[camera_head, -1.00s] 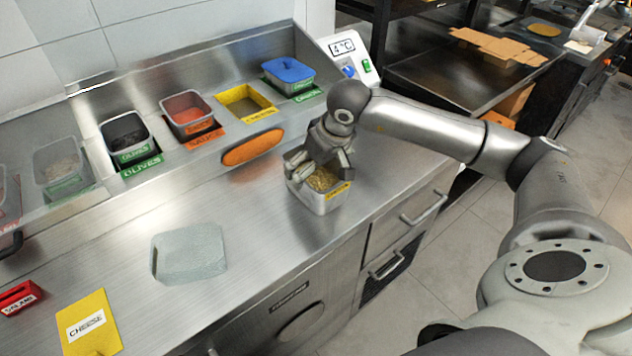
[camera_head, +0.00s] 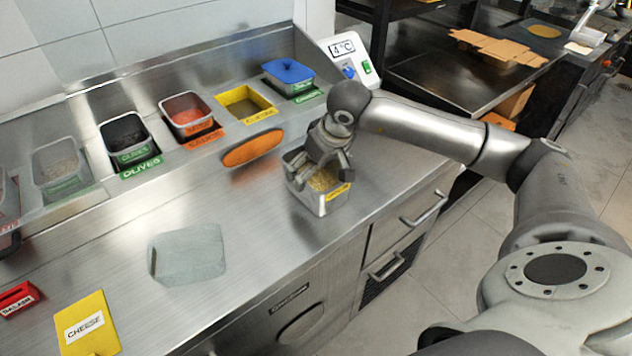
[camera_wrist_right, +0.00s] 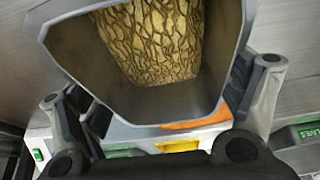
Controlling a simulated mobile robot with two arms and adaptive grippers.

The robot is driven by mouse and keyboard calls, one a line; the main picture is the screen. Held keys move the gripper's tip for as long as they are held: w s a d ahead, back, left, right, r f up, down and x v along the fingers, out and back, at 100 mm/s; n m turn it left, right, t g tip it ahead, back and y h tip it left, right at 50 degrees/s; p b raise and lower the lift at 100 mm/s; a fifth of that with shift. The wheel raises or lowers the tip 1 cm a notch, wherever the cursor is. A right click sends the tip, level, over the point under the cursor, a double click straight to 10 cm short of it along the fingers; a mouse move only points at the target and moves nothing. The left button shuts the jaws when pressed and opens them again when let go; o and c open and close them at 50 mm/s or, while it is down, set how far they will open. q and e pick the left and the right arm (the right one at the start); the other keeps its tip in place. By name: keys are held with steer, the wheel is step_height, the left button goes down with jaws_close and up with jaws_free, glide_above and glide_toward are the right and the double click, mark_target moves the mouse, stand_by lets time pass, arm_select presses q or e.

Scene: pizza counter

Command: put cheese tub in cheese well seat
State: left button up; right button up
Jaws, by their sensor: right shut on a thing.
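The cheese tub (camera_head: 313,204) is a steel tub with a yellow label, filled with shredded yellow cheese. It is at the counter's front right, in my right gripper (camera_head: 322,165), which is shut on it. Whether its base touches the counter is hard to tell. In the right wrist view the tub (camera_wrist_right: 130,105) fills the middle between the two fingers, its cheese in view. The cheese well seat (camera_head: 262,117) is the empty yellow-framed opening in the back rail, behind and left of the tub. My left gripper is out of view.
An orange oval (camera_head: 252,148) lies between tub and rail. A red-filled tub (camera_head: 187,108) and a blue-lidded tub (camera_head: 288,72) flank the well. A clear block (camera_head: 187,255) and a yellow cheese card (camera_head: 87,325) are at the left front.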

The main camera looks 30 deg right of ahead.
steer(key=shift+c, duration=1.1)
